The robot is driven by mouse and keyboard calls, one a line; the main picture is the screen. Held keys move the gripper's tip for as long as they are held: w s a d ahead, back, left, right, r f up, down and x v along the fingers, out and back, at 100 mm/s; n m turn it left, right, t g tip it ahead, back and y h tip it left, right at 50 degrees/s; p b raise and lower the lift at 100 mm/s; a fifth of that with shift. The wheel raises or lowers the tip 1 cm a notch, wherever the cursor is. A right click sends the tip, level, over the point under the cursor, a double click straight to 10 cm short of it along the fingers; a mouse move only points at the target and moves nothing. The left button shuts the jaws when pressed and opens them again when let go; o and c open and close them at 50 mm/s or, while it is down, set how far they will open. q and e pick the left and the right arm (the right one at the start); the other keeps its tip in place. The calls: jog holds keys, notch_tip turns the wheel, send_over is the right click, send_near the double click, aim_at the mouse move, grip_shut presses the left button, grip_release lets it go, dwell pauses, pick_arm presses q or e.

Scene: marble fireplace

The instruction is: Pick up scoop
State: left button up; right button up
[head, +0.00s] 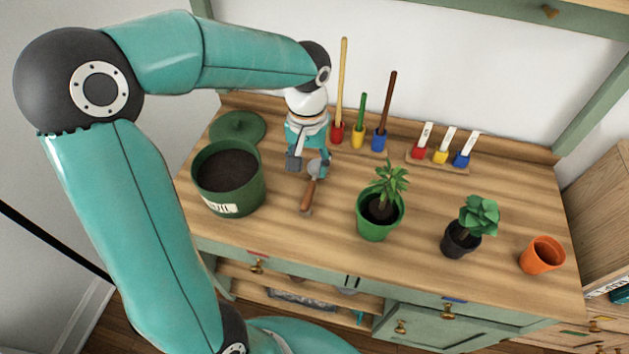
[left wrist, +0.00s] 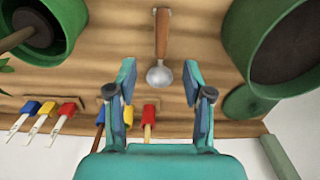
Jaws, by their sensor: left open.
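The scoop (head: 308,196) lies on the wooden bench top in the head view, its brown wooden handle towards the front edge and its metal bowl towards the back. In the left wrist view the scoop (left wrist: 162,36) runs down from the top edge, with its grey bowl between the fingertips in the picture. My left gripper (head: 309,164) points down over the bowl end of the scoop. Its fingers (left wrist: 160,80) are open, one on each side of the bowl, and hold nothing. I cannot tell the exact height of the fingers above the bench. My right gripper is in neither view.
A large green pot of soil (head: 207,192) stands close left of the scoop, its lid (head: 238,127) behind. A green potted plant (head: 377,224), a black potted plant (head: 459,243) and an orange pot (head: 542,257) stand right. Upright long-handled tools (head: 382,110) and labelled coloured pieces (head: 441,149) line the back.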

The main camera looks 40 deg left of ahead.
aim_at(309, 192)
pick_arm(q)
jog(key=f, duration=1.2)
jog(key=shift+w+a+f, duration=0.2)
jog(key=shift+f, duration=0.05)
grip_shut()
